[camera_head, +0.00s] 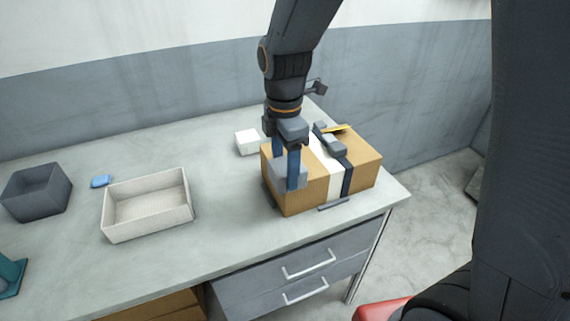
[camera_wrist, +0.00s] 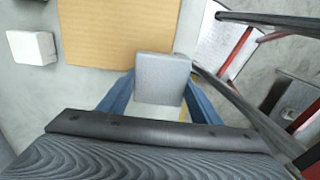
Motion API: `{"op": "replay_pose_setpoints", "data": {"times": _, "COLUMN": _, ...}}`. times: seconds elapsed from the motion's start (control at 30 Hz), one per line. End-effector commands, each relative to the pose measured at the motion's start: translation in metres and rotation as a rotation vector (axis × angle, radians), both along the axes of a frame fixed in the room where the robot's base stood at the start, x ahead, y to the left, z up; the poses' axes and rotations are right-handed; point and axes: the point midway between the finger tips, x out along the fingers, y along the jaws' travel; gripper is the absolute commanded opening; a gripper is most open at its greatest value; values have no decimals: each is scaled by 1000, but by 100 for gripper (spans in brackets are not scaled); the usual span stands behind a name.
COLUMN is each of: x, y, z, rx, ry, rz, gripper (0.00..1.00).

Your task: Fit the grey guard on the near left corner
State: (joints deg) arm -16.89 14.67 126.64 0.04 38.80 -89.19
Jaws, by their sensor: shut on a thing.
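A brown cardboard box (camera_head: 362,172) stands near the table's right end, with a white band and a dark strap around it. My gripper (camera_head: 284,168) is shut on the grey guard (camera_head: 291,176), a small rounded block between its blue fingers. The guard is at the box's near left top corner and hides that corner. In the wrist view the guard (camera_wrist: 162,78) overlaps a corner of the box top (camera_wrist: 110,30). I cannot tell whether it is seated on the box or just above it.
A grey buckle (camera_head: 333,145) and a yellow piece (camera_head: 337,128) are on the box top. A small white block (camera_head: 248,141) stands behind left of the box. An empty pale tray (camera_head: 150,229), blue item (camera_head: 101,181) and dark grey bin (camera_head: 37,190) stand farther left.

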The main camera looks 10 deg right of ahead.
Motion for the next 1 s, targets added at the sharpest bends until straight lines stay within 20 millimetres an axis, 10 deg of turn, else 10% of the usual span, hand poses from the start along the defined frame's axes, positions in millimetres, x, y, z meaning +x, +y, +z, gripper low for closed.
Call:
{"op": "replay_pose_setpoints", "data": {"times": 0.8, "x": 0, "y": 0, "z": -13, "rx": 0, "ry": -1, "rz": 0, "gripper": 36}}
{"op": "replay_pose_setpoints", "data": {"times": 0.83, "x": 0, "y": 0, "z": -13, "rx": 0, "ry": -1, "rz": 0, "gripper": 63}}
{"op": "replay_pose_setpoints", "data": {"times": 1.0, "x": 0, "y": 0, "z": -13, "rx": 0, "ry": -1, "rz": 0, "gripper": 77}}
